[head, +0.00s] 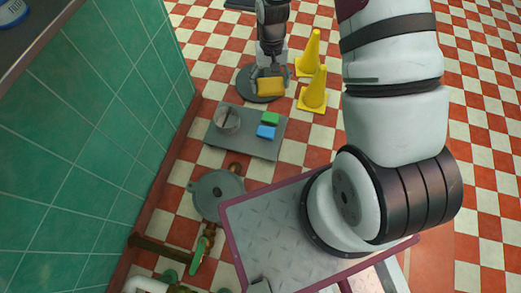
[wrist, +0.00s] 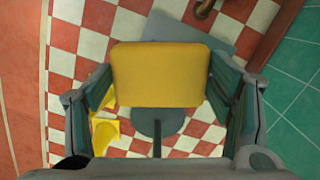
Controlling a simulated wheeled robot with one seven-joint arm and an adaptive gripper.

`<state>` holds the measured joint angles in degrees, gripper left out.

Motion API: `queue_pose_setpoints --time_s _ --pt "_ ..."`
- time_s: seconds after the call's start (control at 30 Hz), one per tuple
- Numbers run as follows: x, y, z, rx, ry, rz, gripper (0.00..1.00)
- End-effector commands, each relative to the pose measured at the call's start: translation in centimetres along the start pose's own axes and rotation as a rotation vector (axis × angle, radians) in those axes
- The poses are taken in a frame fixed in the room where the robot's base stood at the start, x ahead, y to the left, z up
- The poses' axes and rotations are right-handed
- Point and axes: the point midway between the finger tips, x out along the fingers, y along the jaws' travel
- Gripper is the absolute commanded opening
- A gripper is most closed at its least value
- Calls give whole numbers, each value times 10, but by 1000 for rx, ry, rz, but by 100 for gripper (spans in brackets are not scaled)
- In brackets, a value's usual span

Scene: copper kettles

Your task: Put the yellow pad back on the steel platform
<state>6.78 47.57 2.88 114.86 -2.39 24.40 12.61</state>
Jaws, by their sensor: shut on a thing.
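The yellow pad (head: 270,87) is held between the fingers of my gripper (head: 269,77), at the top middle of the head view. In the wrist view the pad (wrist: 160,75) fills the space between the two fingers of my gripper (wrist: 160,88). The pad appears above a dark round disc (head: 246,82) on the floor; the gap between them is hard to judge. A grey flat platform (head: 241,146), likely the steel one, lies nearer in the head view, carrying a green pad (head: 270,118) and a blue pad (head: 266,132). The yellow pad hides part of this platform (wrist: 180,28) in the wrist view.
A round see-through vessel (head: 227,120) stands on the platform's left part. Two yellow cones (head: 312,55) (head: 314,92) stand right of my gripper. A green tiled wall (head: 120,100) rises at left. A grey round item (head: 217,192) and brass piping (head: 207,236) lie nearer.

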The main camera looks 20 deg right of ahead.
Motion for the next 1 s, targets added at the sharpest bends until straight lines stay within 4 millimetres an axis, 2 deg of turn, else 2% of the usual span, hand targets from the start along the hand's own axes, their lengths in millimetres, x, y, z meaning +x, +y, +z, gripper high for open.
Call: queue_pose_setpoints --time_s 0.03,0.27,0.4,0.5,0.6,0.7,0.8,0.9,1.0 --pt "36 5 -1 27 -10 0 44" --pt "168 22 5 148 -10 -15 44" --pt "246 35 22 218 -10 -23 44" --pt "297 43 38 265 -10 -29 44" --pt "341 51 56 304 -8 -34 44" --pt "372 57 72 333 -6 -38 44" --pt "393 60 83 352 -3 -41 44" --pt "403 62 88 362 0 -42 44" --pt "406 56 81 361 4 -43 44"
